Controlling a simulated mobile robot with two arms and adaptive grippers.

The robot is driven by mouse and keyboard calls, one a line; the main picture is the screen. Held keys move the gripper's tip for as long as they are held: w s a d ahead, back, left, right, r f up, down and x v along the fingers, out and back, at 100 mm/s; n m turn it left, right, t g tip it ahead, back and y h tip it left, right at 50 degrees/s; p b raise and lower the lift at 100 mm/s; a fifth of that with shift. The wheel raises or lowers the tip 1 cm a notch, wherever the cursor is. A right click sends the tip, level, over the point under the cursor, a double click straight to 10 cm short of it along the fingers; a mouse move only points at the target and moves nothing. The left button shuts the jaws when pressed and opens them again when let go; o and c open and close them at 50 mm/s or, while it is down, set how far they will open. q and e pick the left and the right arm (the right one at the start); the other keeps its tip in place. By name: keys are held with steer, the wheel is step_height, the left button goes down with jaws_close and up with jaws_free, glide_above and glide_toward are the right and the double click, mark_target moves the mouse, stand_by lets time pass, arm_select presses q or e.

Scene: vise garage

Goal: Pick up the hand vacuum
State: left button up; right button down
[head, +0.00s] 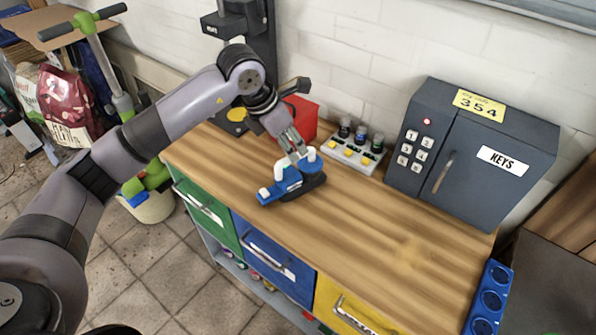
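The hand vacuum (283,188), blue with white and dark parts, lies on the wooden top of the workbench (385,230). My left gripper (294,153) points down at the vacuum's upper rear part, with its fingertips at or just over the white handle area. The fingers cover part of it, and at this size I cannot tell whether they touch or close on it. The vacuum appears to rest on the bench. My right gripper is not in view.
A red box (302,117) stands just behind the gripper. A tray with knobs and small jars (353,150) is to its right. A dark key safe (470,150) stands at the back right. Green, blue and yellow drawers (268,262) are below. The bench's front right is clear.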

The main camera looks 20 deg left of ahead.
mark_target(298, 153)
arm_select(q)
steer(key=shift+w+d+f, duration=0.1)
steer(key=shift+f, duration=0.2)
steer(key=p+x, duration=0.2)
steer(key=x, duration=0.2)
steer(key=shift+w+d+f+p, duration=0.1)
steer(key=shift+w+f+p, duration=0.2)
steer(key=shift+w+f, duration=0.15)
steer(key=shift+f, duration=0.15)
jaws_close()
stand_by(0.4)
